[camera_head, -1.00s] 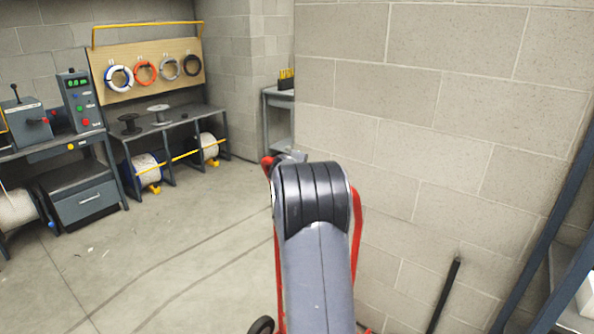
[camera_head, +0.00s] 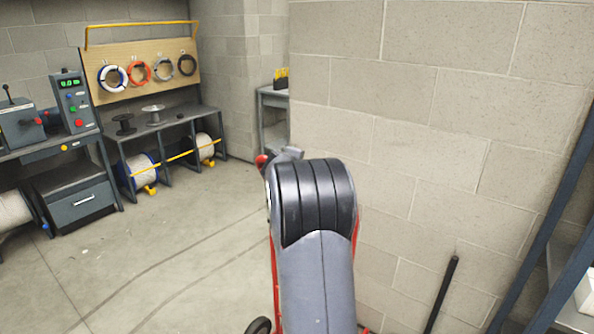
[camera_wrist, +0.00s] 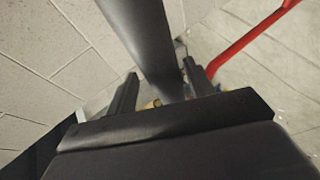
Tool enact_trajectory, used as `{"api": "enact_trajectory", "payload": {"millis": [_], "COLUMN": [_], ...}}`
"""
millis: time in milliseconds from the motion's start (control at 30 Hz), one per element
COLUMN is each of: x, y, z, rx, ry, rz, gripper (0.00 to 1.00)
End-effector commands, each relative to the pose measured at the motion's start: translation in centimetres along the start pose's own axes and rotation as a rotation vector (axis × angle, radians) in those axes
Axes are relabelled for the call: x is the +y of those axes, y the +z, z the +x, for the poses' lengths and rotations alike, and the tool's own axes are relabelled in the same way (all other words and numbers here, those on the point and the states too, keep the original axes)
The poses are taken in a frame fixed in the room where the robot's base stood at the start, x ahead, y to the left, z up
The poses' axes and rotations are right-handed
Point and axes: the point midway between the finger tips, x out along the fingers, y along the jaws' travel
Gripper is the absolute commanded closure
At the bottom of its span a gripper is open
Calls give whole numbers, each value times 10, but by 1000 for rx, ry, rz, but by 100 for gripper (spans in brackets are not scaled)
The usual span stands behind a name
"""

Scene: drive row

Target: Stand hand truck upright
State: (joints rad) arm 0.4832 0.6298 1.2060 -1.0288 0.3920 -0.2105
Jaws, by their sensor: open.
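The red hand truck (camera_head: 275,283) is beside the block wall, mostly hidden behind my arm in the head view. Its rails run nearly vertical in the picture, but I cannot tell its exact tilt. A red end (camera_head: 262,161) shows at the top left of my arm and a dark wheel (camera_head: 260,326) at the bottom. In the wrist view a red tube (camera_wrist: 245,42) crosses the upper right. My gripper (camera_wrist: 160,72) is open, with a thick dark cylinder (camera_wrist: 148,35) running between its fingers. I cannot tell what this cylinder is or whether the fingers touch it.
The block wall (camera_head: 425,130) is close on the right. A black pole (camera_head: 442,293) leans there, near a blue-framed shelf (camera_head: 545,225). Benches with cable spools (camera_head: 140,172) and a control box (camera_head: 72,100) stand at the left. The floor (camera_head: 150,255) between is open.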

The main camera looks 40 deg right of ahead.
Motion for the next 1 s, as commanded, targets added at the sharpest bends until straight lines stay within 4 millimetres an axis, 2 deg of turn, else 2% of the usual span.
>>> {"api": "enact_trajectory", "payload": {"millis": [200, 433, 633, 1000], "x": [-1, 0, 0, 0], "y": [-2, -2, -2, -2], "z": [-39, -68, -76, -75], "rx": [4, 4, 4, 3], "ry": [3, 3, 3, 2], "rz": [-1, -1, 0, -1], "gripper": [50, 50, 50, 50]}}
